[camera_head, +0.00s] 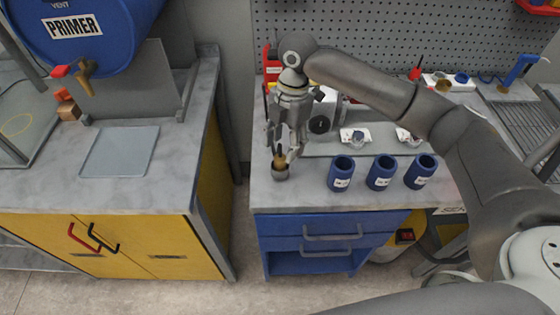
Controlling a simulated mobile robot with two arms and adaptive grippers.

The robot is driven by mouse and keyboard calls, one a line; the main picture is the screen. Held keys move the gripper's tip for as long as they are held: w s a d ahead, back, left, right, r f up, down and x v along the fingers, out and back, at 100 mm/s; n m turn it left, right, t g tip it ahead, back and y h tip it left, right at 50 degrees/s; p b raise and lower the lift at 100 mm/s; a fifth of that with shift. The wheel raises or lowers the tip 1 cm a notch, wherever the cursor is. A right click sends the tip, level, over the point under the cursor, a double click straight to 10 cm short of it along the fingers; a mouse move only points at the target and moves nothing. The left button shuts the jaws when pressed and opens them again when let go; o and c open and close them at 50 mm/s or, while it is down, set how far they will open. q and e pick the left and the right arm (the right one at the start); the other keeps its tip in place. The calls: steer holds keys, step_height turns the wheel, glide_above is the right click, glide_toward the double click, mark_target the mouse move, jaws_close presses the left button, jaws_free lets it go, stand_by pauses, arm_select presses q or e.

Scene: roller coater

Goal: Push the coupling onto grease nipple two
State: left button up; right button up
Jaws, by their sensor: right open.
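My right gripper (283,154) points down over the front left corner of the grey bench in the head view. It is open, and its fingers are around or just beside a small brass and dark piece (280,160). That piece stands upright in a small grey cup-like holder (280,173). I cannot tell whether the fingers touch it. I cannot make out the coupling or grease nipple two for certain. Two small white plates with round fittings, one at the left (355,137) and one at the right (407,138), lie behind the blue cups. My left gripper is not in view.
Three labelled blue cups stand in a row: left (341,172), middle (381,171), right (420,171). A grey machine with a black dial (319,125) is behind my gripper. A blue tool (521,69) is at the back right. A gap separates the left bench (160,185).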

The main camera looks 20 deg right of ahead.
mark_target(280, 156)
steer(key=f+p, duration=0.1)
steer(key=f, duration=0.1)
steer(key=a+f+p, duration=0.1)
steer(key=f, duration=0.1)
steer(key=shift+f, duration=0.1)
steer(key=shift+s+f, duration=0.1)
steer(key=shift+f, duration=0.4)
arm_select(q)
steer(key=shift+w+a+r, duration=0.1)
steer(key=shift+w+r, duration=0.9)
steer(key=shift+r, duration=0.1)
arm_select(e)
steer(key=shift+c, duration=1.2)
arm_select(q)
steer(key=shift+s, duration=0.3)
arm_select(e)
jaws_close()
